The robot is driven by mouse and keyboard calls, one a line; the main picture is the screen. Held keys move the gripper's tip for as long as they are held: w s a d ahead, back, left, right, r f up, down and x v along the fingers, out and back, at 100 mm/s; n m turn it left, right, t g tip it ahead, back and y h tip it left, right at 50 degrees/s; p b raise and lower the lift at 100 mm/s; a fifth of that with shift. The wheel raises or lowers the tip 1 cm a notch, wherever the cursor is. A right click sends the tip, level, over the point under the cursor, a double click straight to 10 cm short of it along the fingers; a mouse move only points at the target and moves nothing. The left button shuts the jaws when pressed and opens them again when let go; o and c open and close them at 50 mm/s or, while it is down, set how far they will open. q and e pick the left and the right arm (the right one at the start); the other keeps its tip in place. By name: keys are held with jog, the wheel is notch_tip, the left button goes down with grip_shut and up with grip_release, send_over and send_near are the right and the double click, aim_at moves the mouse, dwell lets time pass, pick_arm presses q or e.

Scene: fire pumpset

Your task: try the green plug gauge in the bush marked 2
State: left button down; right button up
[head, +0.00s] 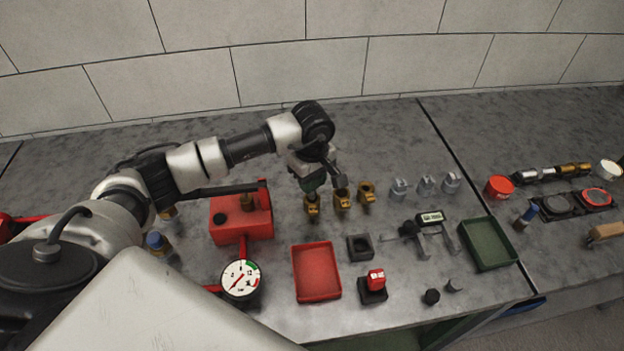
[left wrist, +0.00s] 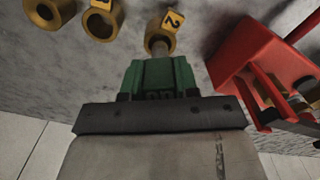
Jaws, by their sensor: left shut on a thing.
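The green plug gauge (left wrist: 158,76) is between the jaws of my left gripper (head: 316,182), which is shut on it; its green body also shows in the head view (head: 313,184). Its grey pin (left wrist: 160,47) points at the mouth of the brass bush marked 2 (left wrist: 154,35). The pin tip overlaps the bush's opening; I cannot tell how far it is inside. In the head view this bush is the left one of three (head: 312,205), just below the gripper. My right gripper is not in view.
Two other brass bushes (head: 342,200) (head: 367,191) stand close to the right. A red box (head: 228,222) is close on the left. A red tray (head: 317,272), an empty black block (head: 360,247) and a red plug gauge (head: 376,278) in another block are nearer the front.

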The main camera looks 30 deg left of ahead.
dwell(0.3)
pick_arm(q)
jog(key=shift+f+b, duration=2.1)
jog(key=shift+b, duration=0.15)
dwell(1.0)
jog(key=shift+r, duration=0.25)
dwell(1.1)
jog(key=shift+r+p, duration=1.6)
jog(key=shift+r, duration=1.4)
